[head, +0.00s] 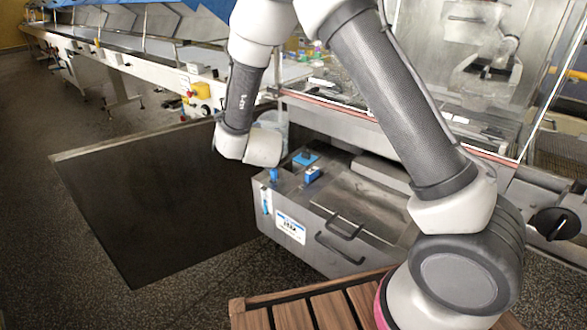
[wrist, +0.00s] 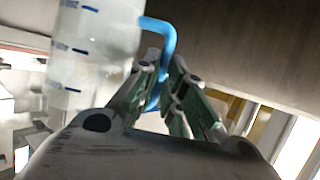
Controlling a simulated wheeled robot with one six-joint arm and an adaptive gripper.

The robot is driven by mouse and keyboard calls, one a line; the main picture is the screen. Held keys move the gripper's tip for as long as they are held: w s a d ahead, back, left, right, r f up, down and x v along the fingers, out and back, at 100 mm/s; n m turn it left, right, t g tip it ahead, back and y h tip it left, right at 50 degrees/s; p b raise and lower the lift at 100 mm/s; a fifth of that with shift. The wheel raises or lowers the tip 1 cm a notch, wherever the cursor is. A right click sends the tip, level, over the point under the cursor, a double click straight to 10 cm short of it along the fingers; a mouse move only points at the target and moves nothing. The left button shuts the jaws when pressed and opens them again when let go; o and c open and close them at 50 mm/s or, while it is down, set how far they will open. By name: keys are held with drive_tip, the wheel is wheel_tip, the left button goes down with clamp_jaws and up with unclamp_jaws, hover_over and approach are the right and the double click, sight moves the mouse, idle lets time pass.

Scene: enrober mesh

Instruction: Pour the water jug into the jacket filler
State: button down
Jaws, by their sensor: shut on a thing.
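The water jug (wrist: 95,55) is a translucent vessel with blue level marks and a blue handle, at the left of the wrist view. My gripper (wrist: 163,72) is shut on the blue handle. In the head view a pale part of the jug (head: 275,117) shows behind my wrist, which hides my fingers. I cannot tell the water level or the jug's exact tilt. A steel tank (head: 345,215) stands below and to the right of my wrist, with several blue fittings on top. I cannot tell which one is the jacket filler; one upright blue fitting (head: 273,175) is at its near-left corner.
A dark panel (head: 150,195) stands to the left of the tank. A long conveyor (head: 130,60) runs back to the left. A glazed machine (head: 470,80) stands behind the tank. A slatted wooden surface (head: 310,310) is in front. Open floor lies at left.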

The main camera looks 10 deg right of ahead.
sight(272, 125)
drive_tip(key=shift+r, duration=2.5)
drive_tip(key=shift+m+h, duration=0.4)
drive_tip(key=shift+h, duration=0.2)
drive_tip(key=d, duration=0.2)
drive_tip(key=s+d, duration=0.1)
drive_tip(key=d, duration=0.1)
drive_tip(key=s+d, duration=0.1)
drive_tip(key=d, duration=0.1)
drive_tip(key=shift+f, duration=0.2)
drive_tip(key=s+d+r+m+h, duration=0.1)
drive_tip(key=d, duration=0.7)
drive_tip(key=d+r+m+h, duration=0.1)
drive_tip(key=d+m+h, duration=0.1)
drive_tip(key=d, duration=0.6)
drive_tip(key=shift+s+r, duration=0.3)
drive_tip(key=shift+s, duration=0.05)
drive_tip(key=shift+d, duration=0.1)
